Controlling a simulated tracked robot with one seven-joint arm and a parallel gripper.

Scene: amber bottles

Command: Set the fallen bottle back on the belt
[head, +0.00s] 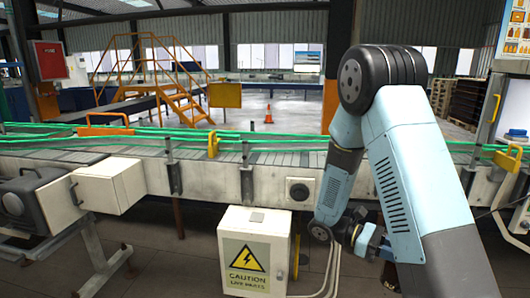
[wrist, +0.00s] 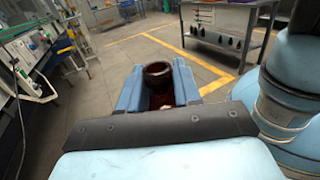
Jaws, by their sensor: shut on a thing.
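My gripper (wrist: 158,88) is shut on the amber bottle (wrist: 158,72) in the wrist view. The blue fingers press on its two sides, and its dark round mouth shows between their tips. Reddish-brown glass shows below the mouth; the rest of the bottle is hidden. In the head view my arm reaches down in front of the conveyor, with the wrist low at its near side. I cannot make out the bottle clearly there. The belt (head: 270,158) runs across the head view behind my arm, with green guide rails along it.
A motor housing (head: 110,185) juts out at the left. Yellow clamps (head: 213,144) and (head: 508,160) sit on the rails. The wrist view shows open floor and a steel table (wrist: 228,30).

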